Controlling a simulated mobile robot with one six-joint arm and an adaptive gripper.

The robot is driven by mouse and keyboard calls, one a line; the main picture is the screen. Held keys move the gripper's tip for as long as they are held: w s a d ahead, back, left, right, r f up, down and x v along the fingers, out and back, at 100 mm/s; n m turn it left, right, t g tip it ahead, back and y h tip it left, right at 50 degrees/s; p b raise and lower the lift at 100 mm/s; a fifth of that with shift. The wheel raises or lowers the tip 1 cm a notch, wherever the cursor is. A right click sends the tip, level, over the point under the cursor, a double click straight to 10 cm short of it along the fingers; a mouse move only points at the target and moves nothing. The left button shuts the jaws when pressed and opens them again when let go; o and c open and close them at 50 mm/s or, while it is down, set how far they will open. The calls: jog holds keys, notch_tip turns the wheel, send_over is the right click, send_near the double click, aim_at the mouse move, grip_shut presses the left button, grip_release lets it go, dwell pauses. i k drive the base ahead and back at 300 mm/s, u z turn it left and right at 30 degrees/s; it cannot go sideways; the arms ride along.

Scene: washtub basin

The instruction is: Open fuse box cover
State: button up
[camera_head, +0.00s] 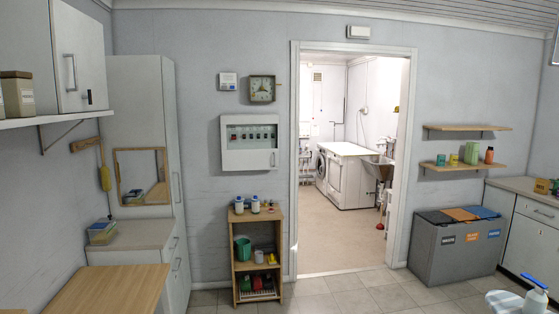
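The fuse box (249,160) is a white box on the grey wall, left of the doorway. A row of dark breaker switches (252,134) shows in its upper half, perhaps through a window. Its cover (240,160) looks shut, with a small handle (274,158) near the right edge. My gripper is not in view, so nothing of mine touches the box.
A small wooden shelf unit (240,284) with bottles on top stands below the fuse box. A wooden table (110,290) is at the lower left. Grey recycling bins (450,253) stand right of the open doorway. The tiled floor (350,292) in front is clear.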

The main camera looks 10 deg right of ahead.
aim_at(252, 160)
jog(key=z, duration=0.25)
jog(key=i, duration=0.75)
jog(key=z, duration=0.45)
jog(key=i, duration=1.6)
jog(key=u, duration=0.55)
jog(key=i, duration=1.3)
jog(key=u, duration=0.5)
